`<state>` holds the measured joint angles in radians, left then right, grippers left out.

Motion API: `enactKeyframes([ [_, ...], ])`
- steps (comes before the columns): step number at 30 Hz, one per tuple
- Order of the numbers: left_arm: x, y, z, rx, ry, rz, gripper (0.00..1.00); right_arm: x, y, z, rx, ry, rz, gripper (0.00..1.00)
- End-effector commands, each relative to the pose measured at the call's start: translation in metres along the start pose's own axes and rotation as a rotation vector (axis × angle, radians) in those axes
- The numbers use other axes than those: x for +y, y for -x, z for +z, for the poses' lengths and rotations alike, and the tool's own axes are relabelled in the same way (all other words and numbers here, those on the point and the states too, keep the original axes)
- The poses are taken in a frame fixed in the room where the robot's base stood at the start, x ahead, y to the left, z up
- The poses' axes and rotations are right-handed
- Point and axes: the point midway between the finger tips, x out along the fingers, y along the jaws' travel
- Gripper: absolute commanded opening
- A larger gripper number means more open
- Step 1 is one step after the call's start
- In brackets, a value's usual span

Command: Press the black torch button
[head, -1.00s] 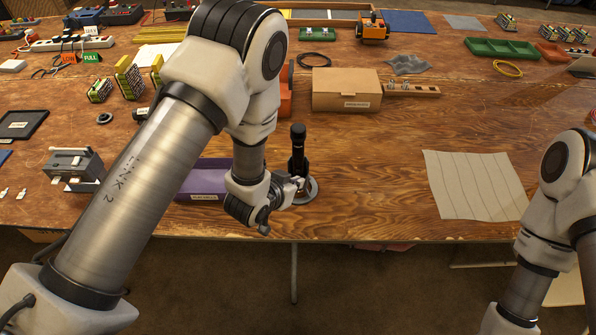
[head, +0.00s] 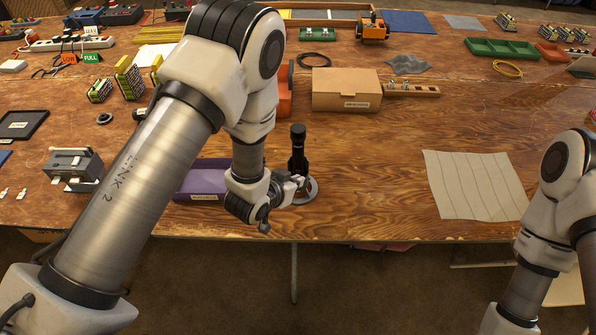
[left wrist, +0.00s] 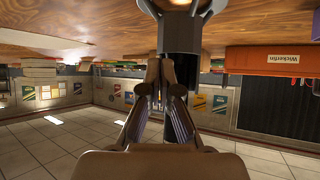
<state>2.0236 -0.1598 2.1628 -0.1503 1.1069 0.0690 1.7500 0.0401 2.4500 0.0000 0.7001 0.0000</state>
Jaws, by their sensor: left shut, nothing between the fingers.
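The black torch (head: 298,143) stands upright in a round grey stand (head: 311,188) near the table's front edge. My left gripper (head: 298,181) is beside the lower part of the torch, on its left and near side. In the left wrist view my left gripper (left wrist: 160,70) is shut and empty, its fingertips overlapping the dark torch body (left wrist: 182,35) in the picture. I cannot tell whether they touch it. I cannot make out the torch button; the fingers may hide it. My right arm shows at the right edge, but its gripper is out of frame.
A purple bin (head: 205,181) lies just left of my left gripper. A cardboard box (head: 346,92) stands behind the torch. A grey cloth (head: 474,184) lies to the right. The wood between torch and cloth is clear.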

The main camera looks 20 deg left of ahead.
Motion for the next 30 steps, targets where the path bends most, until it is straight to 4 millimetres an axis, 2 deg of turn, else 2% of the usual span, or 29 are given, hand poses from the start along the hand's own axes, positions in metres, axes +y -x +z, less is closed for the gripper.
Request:
enactKeyframes([
  [30, -0.0053, -0.0072, -0.0055, 0.000, 0.000, 0.000, 0.00, 0.0000, -0.0003, 0.0000, 0.000, 0.000, 0.000, 0.00],
])
